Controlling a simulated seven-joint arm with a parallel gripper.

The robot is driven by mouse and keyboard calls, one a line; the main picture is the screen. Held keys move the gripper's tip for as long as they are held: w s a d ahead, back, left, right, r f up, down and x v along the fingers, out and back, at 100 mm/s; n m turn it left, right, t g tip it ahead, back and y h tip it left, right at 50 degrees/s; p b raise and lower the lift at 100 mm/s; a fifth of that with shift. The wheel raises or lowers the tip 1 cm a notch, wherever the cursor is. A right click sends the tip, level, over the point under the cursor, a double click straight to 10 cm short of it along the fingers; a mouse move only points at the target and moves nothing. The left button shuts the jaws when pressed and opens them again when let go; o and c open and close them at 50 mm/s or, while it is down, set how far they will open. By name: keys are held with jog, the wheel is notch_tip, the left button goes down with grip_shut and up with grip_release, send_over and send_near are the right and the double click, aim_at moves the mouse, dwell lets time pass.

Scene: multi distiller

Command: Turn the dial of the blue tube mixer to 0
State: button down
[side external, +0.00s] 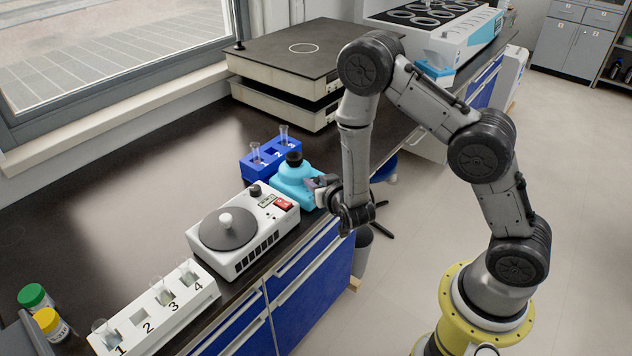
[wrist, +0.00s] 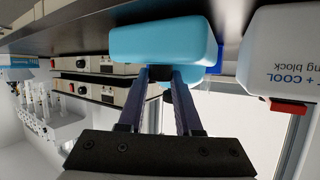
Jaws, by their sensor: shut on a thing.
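The blue tube mixer (side external: 294,186) is light blue with a black cup (side external: 293,159) on top. It stands near the bench's front edge. My gripper (side external: 322,184) reaches its front side from the right. In the wrist view, which is upside down, the mixer's body (wrist: 165,40) fills the upper middle. There my gripper (wrist: 160,76) has its two fingers closed in on a small dark dial (wrist: 160,73) on the mixer's front. The dial's marks and setting cannot be read, and the fingers hide most of it.
A white heating block or stirrer with a round grey plate (side external: 228,228) stands directly left of the mixer. A dark blue tube rack (side external: 259,165) is close behind it. A white numbered rack (side external: 154,316) is at the front left. Flat black-topped devices (side external: 290,60) stand farther back.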

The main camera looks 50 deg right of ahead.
jog(key=n+t+y, duration=0.1)
jog(key=n+y, duration=0.1)
jog(key=d+n+y, duration=0.1)
jog(key=n+y, duration=0.2)
jog(key=shift+s+t+y, duration=0.1)
jog(key=shift+t+y, duration=0.2)
jog(key=shift+t, duration=0.1)
jog(key=shift+n+y, duration=1.6)
jog(key=shift+y, duration=0.3)
jog(key=shift+g, duration=0.3)
jog(key=c, duration=0.6)
grip_release()
jog(key=v, duration=1.3)
jog(key=shift+s+d, duration=0.2)
jog(key=shift+s, duration=0.15)
